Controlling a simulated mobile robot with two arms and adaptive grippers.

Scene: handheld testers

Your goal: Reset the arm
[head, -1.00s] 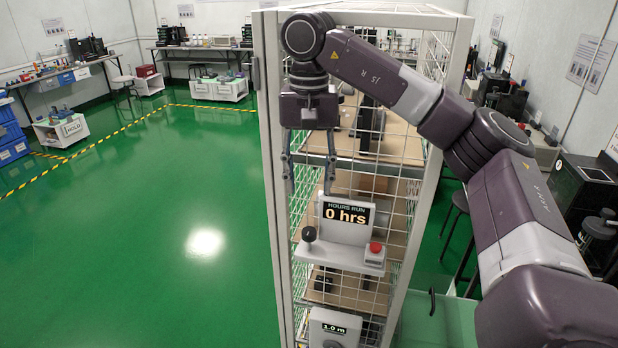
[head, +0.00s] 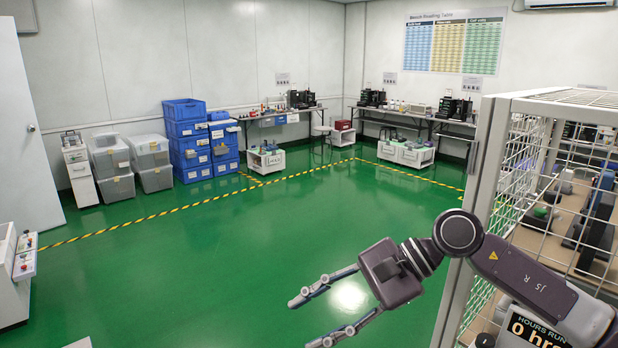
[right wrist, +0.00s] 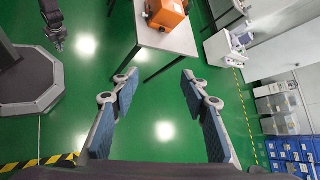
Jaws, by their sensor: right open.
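My right arm crosses the lower right of the head view. Its gripper (head: 305,322) is open and empty, with its fingers pointing left over the green floor. In the right wrist view the right gripper (right wrist: 158,78) has its two blue-padded fingers apart with only floor between them. What looks like my left gripper (right wrist: 58,38) hangs at the upper left of that view, too small to tell its opening. The tester with the "HOURS RUN" display (head: 535,328) is partly hidden behind my right arm and cut off at the bottom edge.
A wire-mesh rack (head: 478,200) stands at the right, close to my right arm. Open green floor (head: 200,270) lies left of it. Blue crates (head: 190,145) stand at the back wall. A table (right wrist: 178,42) bearing an orange box (right wrist: 166,12) shows in the right wrist view.

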